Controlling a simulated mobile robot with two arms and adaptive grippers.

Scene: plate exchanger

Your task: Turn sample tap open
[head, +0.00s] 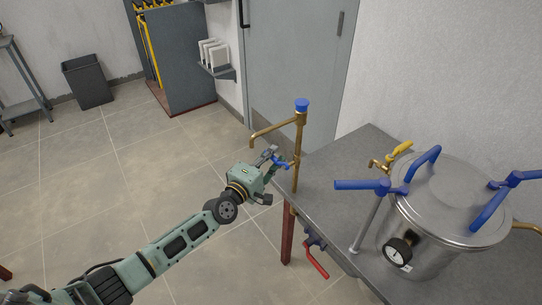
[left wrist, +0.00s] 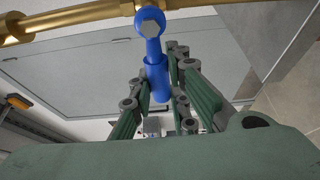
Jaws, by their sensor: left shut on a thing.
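The sample tap is on an upright brass pipe (head: 299,135) at the near left corner of the grey table. Its small blue lever (head: 283,164) sticks out to the left from the pipe, below a brass spout (head: 270,131). My left gripper (head: 275,158) is at this lever, with its arm coming from the lower left. In the left wrist view the blue lever (left wrist: 155,58) runs down from a bolt on the horizontal brass pipe (left wrist: 85,18). The green fingers close on its lower end from both sides. My right gripper is not in view.
A steel vessel (head: 440,205) with blue clamp handles and a gauge stands on the table (head: 335,174) to the right. A yellow-handled tap (head: 399,151) is behind it. A red-handled valve (head: 315,260) hangs below the table edge.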

